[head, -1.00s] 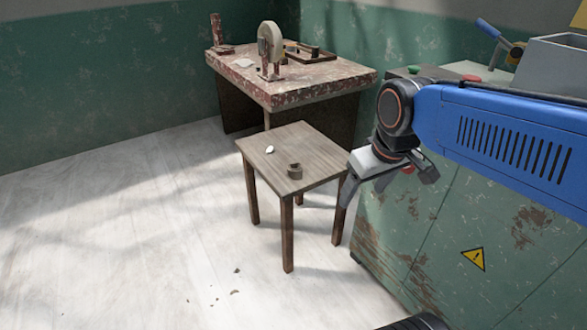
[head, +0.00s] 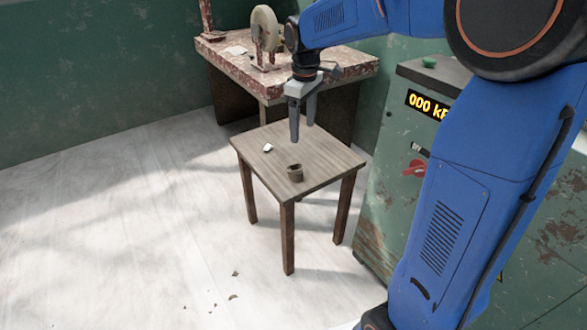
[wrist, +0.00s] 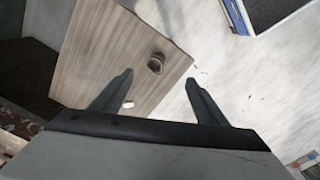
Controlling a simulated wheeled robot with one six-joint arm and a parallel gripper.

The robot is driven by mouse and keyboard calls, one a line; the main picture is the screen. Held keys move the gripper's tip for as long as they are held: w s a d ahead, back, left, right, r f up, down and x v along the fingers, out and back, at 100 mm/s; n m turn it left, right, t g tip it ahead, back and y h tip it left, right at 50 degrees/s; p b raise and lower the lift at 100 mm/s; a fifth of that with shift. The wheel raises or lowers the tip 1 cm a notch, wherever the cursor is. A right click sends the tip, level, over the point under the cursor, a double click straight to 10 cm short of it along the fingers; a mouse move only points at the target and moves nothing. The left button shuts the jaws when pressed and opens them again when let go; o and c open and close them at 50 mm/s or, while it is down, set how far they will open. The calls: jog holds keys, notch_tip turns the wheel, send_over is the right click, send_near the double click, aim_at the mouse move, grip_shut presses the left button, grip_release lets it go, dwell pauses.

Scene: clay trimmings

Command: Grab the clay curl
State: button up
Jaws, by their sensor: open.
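In the wrist view the curl (wrist: 156,62) lies ahead of and between my fingertips, near the stool's edge. My gripper (head: 303,131) points down above the stool, open and empty, with a gap between its fingers and the curl. In the wrist view my gripper (wrist: 158,76) shows both fingers spread. Nothing hides the curl.
A small white piece (head: 267,147) lies on the stool left of the curl. A worn workbench (head: 240,64) with a round wheel (head: 266,30) stands behind. A green cabinet (head: 400,140) stands at the right. Small crumbs (head: 233,297) lie on the open floor.

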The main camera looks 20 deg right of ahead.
jog(key=w+f, duration=0.1)
jog(key=w, duration=0.2)
send_over(296, 168)
jog(key=shift+n, duration=0.3)
jog(key=f, duration=1.2)
jog(key=shift+w+d, duration=0.2)
jog(key=shift+w, duration=0.1)
jog(key=shift+s+a+f, duration=0.1)
jog(key=shift+f, duration=1.3)
jog(key=shift+s+a+f, duration=0.1)
jog(key=shift+f, duration=1.25)
jog(key=shift+c, duration=0.5)
jog(key=c, duration=1.1)
